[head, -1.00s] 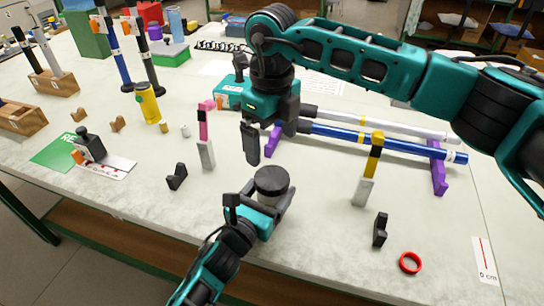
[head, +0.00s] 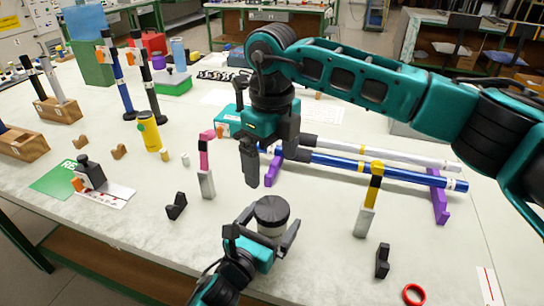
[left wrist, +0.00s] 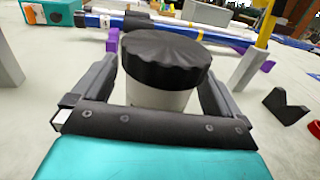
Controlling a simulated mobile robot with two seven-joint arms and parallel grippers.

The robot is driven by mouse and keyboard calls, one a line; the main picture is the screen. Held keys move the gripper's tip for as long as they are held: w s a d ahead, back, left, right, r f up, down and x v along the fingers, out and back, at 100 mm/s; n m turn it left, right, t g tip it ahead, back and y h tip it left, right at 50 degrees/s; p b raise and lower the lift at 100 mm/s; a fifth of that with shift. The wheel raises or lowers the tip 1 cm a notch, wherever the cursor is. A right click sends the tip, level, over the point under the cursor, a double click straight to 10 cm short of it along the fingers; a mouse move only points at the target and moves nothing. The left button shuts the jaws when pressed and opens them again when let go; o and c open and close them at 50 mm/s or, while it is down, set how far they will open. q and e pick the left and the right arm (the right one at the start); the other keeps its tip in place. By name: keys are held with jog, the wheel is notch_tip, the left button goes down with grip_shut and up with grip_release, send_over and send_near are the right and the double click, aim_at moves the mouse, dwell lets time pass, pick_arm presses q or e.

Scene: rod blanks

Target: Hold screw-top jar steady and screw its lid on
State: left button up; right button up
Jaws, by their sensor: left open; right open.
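The screw-top jar (head: 268,233) stands upright on the table, a pale body with a dark ribbed lid (head: 272,209) resting on top. Whether the lid's thread is engaged cannot be seen. My left gripper (head: 266,238) is open, with one finger on each side of the jar. In the left wrist view the jar body (left wrist: 160,97) shows gaps to both fingers, and the lid (left wrist: 167,60) sits above them. My right gripper (head: 271,158) is open and empty, pointing down behind the jar and apart from the lid.
Blue and white rods (head: 385,172) lie on purple supports (head: 440,198) behind right. A pink-topped post (head: 206,170) stands left of the jar, a yellow-and-black one (head: 369,200) right. Small black brackets (head: 176,206) and a red ring (head: 413,294) lie near the front.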

pick_arm(q)
jog(key=v, duration=1.3)
jog(key=shift+b, duration=0.35)
